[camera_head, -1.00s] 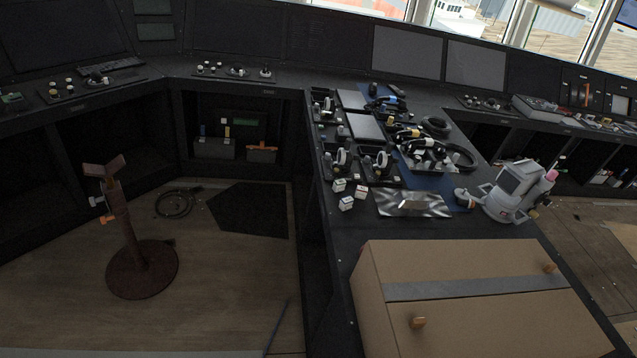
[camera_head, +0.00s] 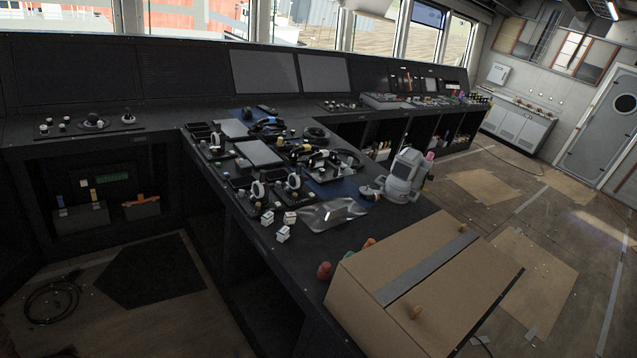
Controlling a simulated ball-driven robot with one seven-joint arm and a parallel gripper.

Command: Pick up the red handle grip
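A small red rounded piece, which looks like the red handle grip (camera_head: 324,271), stands on the dark console top, just left of the cardboard box. A green piece (camera_head: 348,255) and an orange piece (camera_head: 369,243) sit behind it, close to the box's back left edge and partly hidden by it. The red piece is small in the view, so its exact shape is hard to tell. My gripper is not in view.
A closed, taped cardboard box (camera_head: 465,290) fills the near end of the console. White cubes (camera_head: 283,233), a clear plastic bag (camera_head: 330,215) and a white device (camera_head: 404,176) stand further back. Open floor (camera_head: 520,260) with cardboard sheets lies to the right.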

